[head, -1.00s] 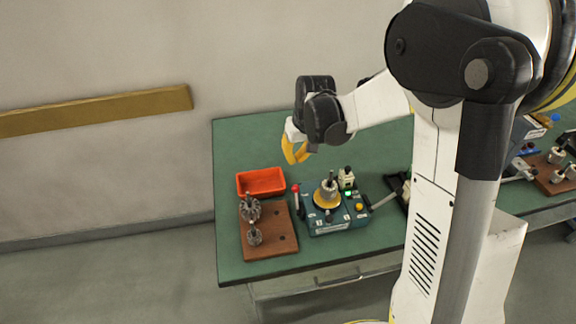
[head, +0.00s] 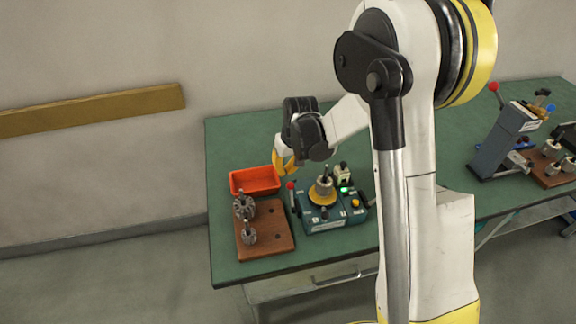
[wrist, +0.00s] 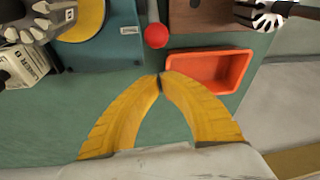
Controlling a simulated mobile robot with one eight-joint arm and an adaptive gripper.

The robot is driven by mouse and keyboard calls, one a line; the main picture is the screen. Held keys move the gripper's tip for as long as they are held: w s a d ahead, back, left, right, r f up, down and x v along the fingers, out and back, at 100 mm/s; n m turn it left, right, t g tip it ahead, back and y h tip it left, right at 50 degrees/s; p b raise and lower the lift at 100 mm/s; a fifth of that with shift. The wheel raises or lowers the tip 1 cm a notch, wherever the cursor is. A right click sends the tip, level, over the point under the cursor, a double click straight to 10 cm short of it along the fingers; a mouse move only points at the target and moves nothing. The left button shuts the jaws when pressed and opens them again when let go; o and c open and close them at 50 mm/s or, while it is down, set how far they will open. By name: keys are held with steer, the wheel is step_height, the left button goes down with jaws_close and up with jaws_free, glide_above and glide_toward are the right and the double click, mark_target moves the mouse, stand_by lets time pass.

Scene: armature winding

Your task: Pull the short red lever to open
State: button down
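The short lever with a red ball knob (head: 291,185) stands at the left side of the teal winding machine (head: 325,223). In the wrist view the red knob (wrist: 156,36) shows just beyond my fingertips, with a small gap in the picture. My gripper (head: 284,168) is above the table, behind the lever and beside the orange bin. Its yellow fingers (wrist: 160,77) meet at the tips with nothing visible between them. The lever's shaft is mostly hidden under the knob in the wrist view.
The orange bin (head: 255,180) is left of the gripper. A brown board (head: 270,240) with metal armatures (head: 245,207) lies in front of it. Another machine with a red-knobbed lever (head: 493,87) stands at the right. The green tabletop (head: 228,142) is clear at the back left.

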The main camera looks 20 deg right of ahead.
mark_target(292, 198)
steer(key=shift+b+x, duration=0.3)
steer(key=shift+x, duration=0.95)
steer(key=shift+s+d+r+b, duration=0.1)
steer(key=shift+s+r, duration=0.2)
steer(key=shift+s, duration=0.3)
steer(key=shift+s+d+r+b, duration=0.15)
steer(key=shift+s+r, duration=0.2)
steer(key=shift+s, duration=0.25)
steer(key=shift+s+a+r+b, duration=0.1)
steer(key=shift+s+r, duration=0.2)
steer(key=shift+s, duration=0.3)
steer(key=shift+s+r+t, duration=0.15)
steer(key=shift+t, duration=0.15)
